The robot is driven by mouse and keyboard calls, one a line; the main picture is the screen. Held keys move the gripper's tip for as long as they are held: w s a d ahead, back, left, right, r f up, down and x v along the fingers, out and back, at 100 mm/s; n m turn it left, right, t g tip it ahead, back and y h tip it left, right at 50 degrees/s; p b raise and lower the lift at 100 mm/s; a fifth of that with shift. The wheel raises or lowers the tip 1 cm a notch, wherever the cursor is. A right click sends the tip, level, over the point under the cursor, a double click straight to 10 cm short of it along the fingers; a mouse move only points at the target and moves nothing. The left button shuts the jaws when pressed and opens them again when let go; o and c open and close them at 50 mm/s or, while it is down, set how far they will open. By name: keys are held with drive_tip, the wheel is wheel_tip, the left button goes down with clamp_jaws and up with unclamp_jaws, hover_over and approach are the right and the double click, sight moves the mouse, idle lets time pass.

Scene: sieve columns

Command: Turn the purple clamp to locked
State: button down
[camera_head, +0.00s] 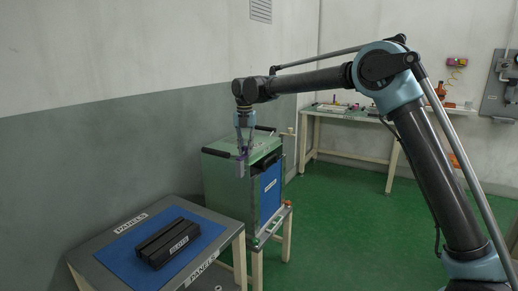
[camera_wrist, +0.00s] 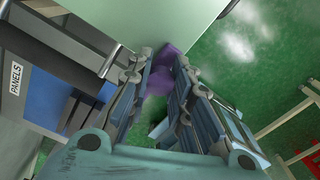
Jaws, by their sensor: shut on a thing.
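The purple clamp (camera_wrist: 162,77) shows between my gripper's fingers in the wrist view, partly hidden by them. In the head view only a small purple patch of the clamp (camera_head: 241,156) shows, at the near top edge of the green cabinet (camera_head: 216,185). My gripper (camera_head: 243,152) points down there, with its fingers closed in on the clamp; the wrist view shows the fingers (camera_wrist: 165,75) on both sides of it. Whether the clamp stands at locked cannot be told from these views.
The cabinet has a blue front panel (camera_head: 270,190) and black handles on top. In front stands a table (camera_head: 95,268) marked PANELS, with a blue mat (camera_head: 117,256) and a black slotted block (camera_head: 168,244). A workbench (camera_head: 350,118) stands at the back. Green floor (camera_head: 350,220) is clear to the right.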

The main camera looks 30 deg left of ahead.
drive_tip(key=shift+s+a, duration=0.1)
idle(0.3)
drive_tip(key=c, duration=1.4)
unclamp_jaws()
drive_tip(key=shift+c, duration=0.2)
wheel_tip(320, 180, up, 12)
